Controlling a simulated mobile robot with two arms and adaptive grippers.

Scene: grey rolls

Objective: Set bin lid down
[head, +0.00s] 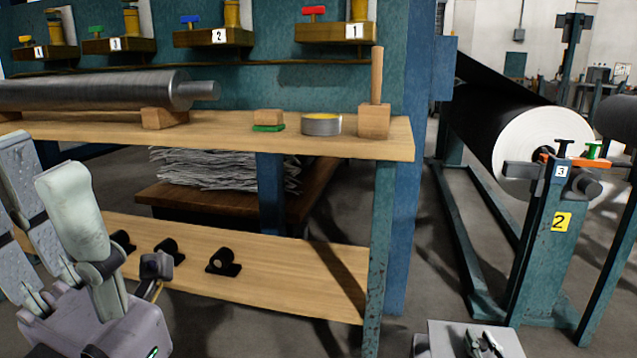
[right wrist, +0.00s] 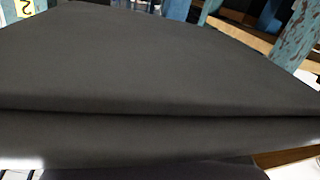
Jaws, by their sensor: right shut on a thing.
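The bin lid (right wrist: 150,65) is a broad, flat, dark grey panel that fills most of the right wrist view. A fold or edge line runs across its lower part. My right gripper (head: 484,343) shows at the bottom edge of the head view, mostly cut off, and is shut on the lid. Its fingers and the lid cannot be made out there. My left gripper (head: 40,170) is at the lower left of the head view, in front of the workbench, with pale grey fingers pointing up. I see nothing between them, but their opening is unclear.
A wooden workbench (head: 345,146) carries a metal roller (head: 95,93), a tape roll (head: 322,124) and wooden blocks. Its lower shelf (head: 300,277) holds small black holders. At right, a teal stand (head: 545,262) supports a large roll (head: 520,140). Floor (head: 425,285) shows between bench and stand.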

